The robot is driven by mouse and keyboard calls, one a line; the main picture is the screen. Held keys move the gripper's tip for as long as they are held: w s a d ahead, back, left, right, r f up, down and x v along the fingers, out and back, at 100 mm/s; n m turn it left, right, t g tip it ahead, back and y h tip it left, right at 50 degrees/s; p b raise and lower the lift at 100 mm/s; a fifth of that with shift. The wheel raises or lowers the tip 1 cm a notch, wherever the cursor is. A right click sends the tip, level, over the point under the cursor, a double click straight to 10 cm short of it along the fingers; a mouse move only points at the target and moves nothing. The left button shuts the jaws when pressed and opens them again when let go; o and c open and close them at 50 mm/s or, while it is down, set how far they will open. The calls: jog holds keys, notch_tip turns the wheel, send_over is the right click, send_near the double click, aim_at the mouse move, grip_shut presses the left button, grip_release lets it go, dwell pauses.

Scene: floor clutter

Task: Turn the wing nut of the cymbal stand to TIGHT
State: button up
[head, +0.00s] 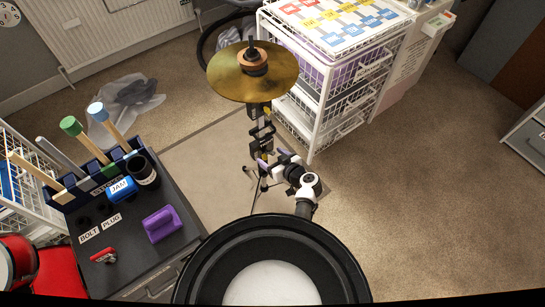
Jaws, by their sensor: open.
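The cymbal stand holds a round brass cymbal (225,82) at the upper middle of the head view. On top of the cymbal sit a brown felt (245,67) and a small dark wing nut (251,49); its setting is too small to read. The stand's post (256,118) and dark clamps run down below the cymbal to legs on the floor. My gripper (270,160) is open, with purple-tipped fingers, beside the lower part of the stand in the picture. It is apart from the wing nut and holds nothing that I can see. I cannot tell whether it touches the post.
A white wire drawer unit (318,110) stands close right of the stand. At left, a dark cabinet (125,250) carries a purple block (162,223), a blue piece (121,189), a red piece (104,256) and a rack of handled tools. Carpet (430,190) at right is clear.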

jog(key=c, duration=1)
jog(key=shift+f+b, duration=0.1)
jog(key=shift+b, duration=0.2)
jog(key=shift+w+d+f+m+g+y+b, duration=0.15)
jog(key=shift+f+m+g+y+b, duration=0.1)
jog(key=shift+m+y+b, duration=1.2)
jog(key=shift+w+d+f+m+g+y+b, duration=0.15)
jog(key=shift+m+y+b, duration=0.6)
jog(key=shift+m+b, duration=1.4)
jog(key=shift+w+d+f+m+g+y+b, duration=0.1)
jog(key=shift+d+f+m+g+y+b, duration=0.15)
jog(key=shift+m+y+b, duration=1.5)
jog(key=shift+m+h+p, duration=0.6)
jog(key=shift+m+h, duration=0.05)
jog(key=shift+m, duration=0.2)
jog(key=o, duration=1)
